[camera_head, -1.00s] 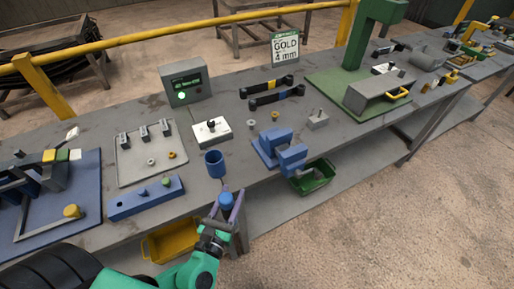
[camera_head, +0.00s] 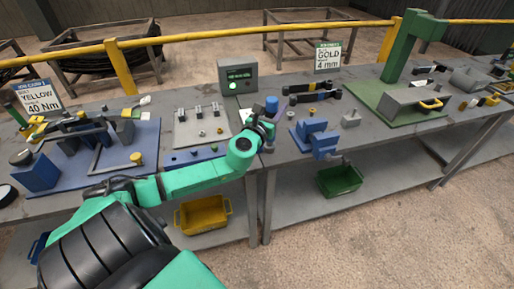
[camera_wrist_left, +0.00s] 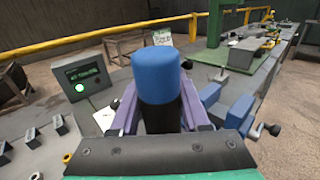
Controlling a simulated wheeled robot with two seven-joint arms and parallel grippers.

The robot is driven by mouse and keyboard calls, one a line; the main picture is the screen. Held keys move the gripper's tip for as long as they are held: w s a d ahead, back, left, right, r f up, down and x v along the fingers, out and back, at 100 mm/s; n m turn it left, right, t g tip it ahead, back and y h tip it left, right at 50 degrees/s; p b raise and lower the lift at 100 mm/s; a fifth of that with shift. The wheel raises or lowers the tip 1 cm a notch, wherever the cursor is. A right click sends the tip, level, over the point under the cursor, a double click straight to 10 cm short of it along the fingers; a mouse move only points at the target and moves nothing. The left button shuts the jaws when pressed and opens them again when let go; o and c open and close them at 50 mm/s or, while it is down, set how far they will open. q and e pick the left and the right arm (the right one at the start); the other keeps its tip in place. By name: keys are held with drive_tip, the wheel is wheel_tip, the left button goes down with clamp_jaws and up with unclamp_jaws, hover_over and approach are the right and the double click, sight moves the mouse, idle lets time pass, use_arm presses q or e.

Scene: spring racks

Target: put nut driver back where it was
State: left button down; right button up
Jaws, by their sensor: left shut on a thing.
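The nut driver (camera_head: 271,104) has a blue handle end. It stands about upright in my left gripper (camera_head: 265,122), over the bench's front part. In the left wrist view the nut driver (camera_wrist_left: 157,75) shows its blue top and a dark part below, between the purple fingers of my left gripper (camera_wrist_left: 157,112). The gripper is shut on it. Its lower end is hidden. The blue cup seen earlier on the bench is not clearly visible now; my arm covers that area. My right gripper is not in view.
A display box (camera_head: 238,77) with a green light stands behind the gripper. A grey tray (camera_head: 190,140) lies to its left and a blue clamp block (camera_head: 316,138) to its right. A yellow bin (camera_head: 203,215) and a green bin (camera_head: 339,181) sit below the bench top.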

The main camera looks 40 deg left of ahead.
use_arm(q)
drive_tip(key=w+a+r+y, duration=0.1)
drive_tip(key=w+a+r, duration=0.1)
drive_tip(key=a+r, duration=0.35)
drive_tip(key=w+a+r, duration=0.1)
drive_tip(key=a+r, duration=0.2)
drive_tip(key=r, duration=0.5)
wheel_tip(320, 180, down, 20)
drive_tip(key=b, duration=0.5)
drive_tip(key=shift+w+n+b, duration=0.15)
drive_tip(key=shift+n+b, duration=0.2)
drive_tip(key=shift+n, duration=0.05)
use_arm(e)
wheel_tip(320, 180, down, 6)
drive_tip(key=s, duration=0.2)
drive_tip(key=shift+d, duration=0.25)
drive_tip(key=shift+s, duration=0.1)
use_arm(q)
drive_tip(key=shift+c, duration=1.9)
unclamp_jaws()
drive_tip(key=shift+f, duration=0.15)
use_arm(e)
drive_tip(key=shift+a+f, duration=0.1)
use_arm(q)
drive_tip(key=v, duration=1.2)
drive_tip(key=shift+r+b, duration=0.3)
drive_tip(key=shift+b, duration=0.1)
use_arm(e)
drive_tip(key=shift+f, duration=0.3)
